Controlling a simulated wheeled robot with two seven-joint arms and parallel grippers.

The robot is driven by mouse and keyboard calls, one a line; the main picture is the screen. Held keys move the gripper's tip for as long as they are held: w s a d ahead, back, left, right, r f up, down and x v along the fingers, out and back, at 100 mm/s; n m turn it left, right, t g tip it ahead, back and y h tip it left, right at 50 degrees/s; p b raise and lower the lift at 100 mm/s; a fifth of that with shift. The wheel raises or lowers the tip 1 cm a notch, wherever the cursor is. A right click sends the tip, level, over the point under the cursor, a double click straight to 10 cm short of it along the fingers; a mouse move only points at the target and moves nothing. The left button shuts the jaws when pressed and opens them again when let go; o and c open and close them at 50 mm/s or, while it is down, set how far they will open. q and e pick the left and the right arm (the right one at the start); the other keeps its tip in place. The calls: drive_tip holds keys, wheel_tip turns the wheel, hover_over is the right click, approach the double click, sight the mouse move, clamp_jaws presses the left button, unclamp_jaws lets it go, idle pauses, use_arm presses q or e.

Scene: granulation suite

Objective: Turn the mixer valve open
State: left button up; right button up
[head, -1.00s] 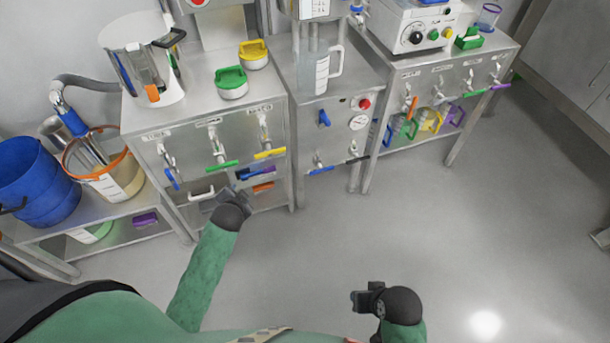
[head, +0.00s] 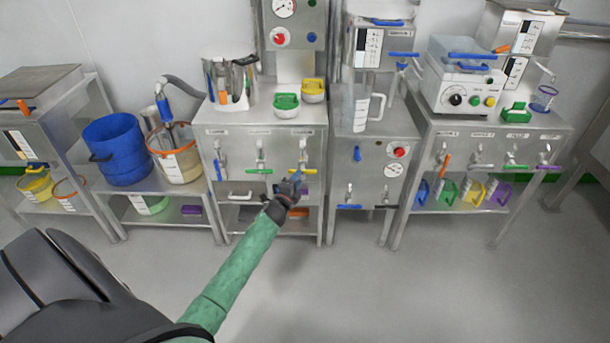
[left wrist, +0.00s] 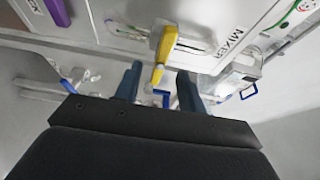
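The mixer valve has a yellow handle (head: 308,171) and is the rightmost of three valves on the steel cabinet front (head: 236,178). The handle lies crosswise in the head view. In the left wrist view the yellow handle (left wrist: 164,50) is beside a label reading MIXER (left wrist: 236,38). My left gripper (head: 297,180) is just in front of and below this valve. In the left wrist view the gripper (left wrist: 158,78) is open, and the handle's end appears between its fingertips. I cannot tell whether they touch. My right gripper is out of view.
A green-handled valve (head: 260,170) and a blue-handled valve (head: 222,174) sit to the left on the same cabinet. A middle cabinet (head: 372,160) with a red button and gauge stands to the right. The floor (head: 330,290) in front is clear.

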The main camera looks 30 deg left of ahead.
sight(303, 169)
use_arm(q)
drive_tip(key=shift+w+a, duration=0.25)
drive_tip(key=shift+w, duration=1.05)
drive_tip(key=shift+w+a, duration=0.2)
drive_tip(key=shift+w, duration=1.1)
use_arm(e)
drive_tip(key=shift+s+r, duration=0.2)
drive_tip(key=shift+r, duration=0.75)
use_arm(q)
clamp_jaws()
